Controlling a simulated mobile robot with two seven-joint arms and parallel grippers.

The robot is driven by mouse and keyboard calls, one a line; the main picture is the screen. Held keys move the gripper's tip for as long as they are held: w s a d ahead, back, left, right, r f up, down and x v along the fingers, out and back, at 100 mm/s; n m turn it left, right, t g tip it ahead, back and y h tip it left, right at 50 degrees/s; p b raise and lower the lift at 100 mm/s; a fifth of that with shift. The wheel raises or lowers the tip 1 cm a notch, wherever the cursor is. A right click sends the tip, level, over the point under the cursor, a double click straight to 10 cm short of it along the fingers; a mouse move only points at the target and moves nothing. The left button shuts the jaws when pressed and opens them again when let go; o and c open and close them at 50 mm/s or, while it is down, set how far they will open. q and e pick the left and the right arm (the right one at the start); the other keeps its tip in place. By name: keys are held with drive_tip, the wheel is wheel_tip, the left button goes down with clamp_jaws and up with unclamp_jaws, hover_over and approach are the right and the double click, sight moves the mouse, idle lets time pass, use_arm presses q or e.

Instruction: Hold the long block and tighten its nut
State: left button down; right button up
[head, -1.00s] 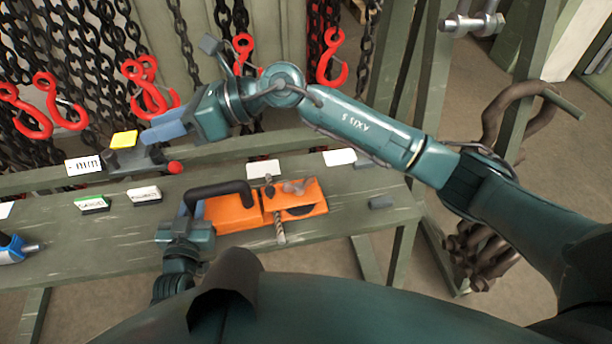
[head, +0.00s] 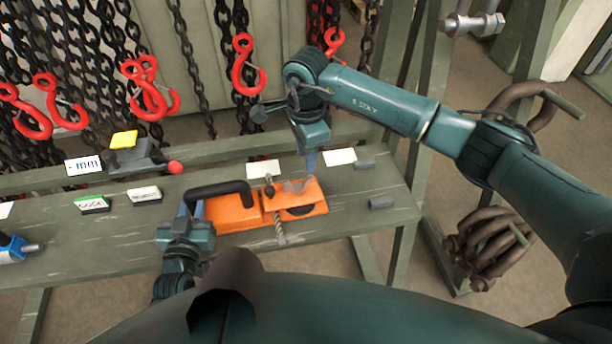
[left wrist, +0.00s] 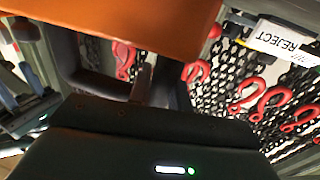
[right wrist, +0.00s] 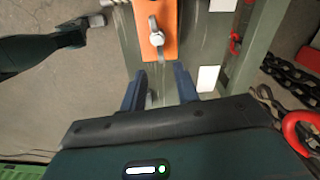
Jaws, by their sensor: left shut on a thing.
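The long block is the orange body (head: 236,215) with a black handle (head: 215,188), lying along the bench. A twisted metal rod crosses its middle, and a bright metal nut-like piece (right wrist: 157,38) shows on its top in the right wrist view. My left gripper (head: 190,212) is shut on the block at its left end; the orange side fills the top of the left wrist view (left wrist: 130,22). The exact grip is hidden there. My right gripper (head: 311,160) points down behind the block's right end. Its fingers are apart and empty in the right wrist view (right wrist: 160,90).
The green bench (head: 130,240) carries cards, small grey blocks (head: 381,202) and a dark fixture with a red knob (head: 175,167). Chains with red hooks (head: 248,72) hang behind it. A frame post (head: 425,110) stands at the right.

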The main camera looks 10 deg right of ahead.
sight(305, 178)
wheel_tip(305, 178, down, 8)
drive_tip(key=shift+f, duration=0.1)
idle(0.4)
drive_tip(key=shift+a, duration=0.1)
clamp_jaws()
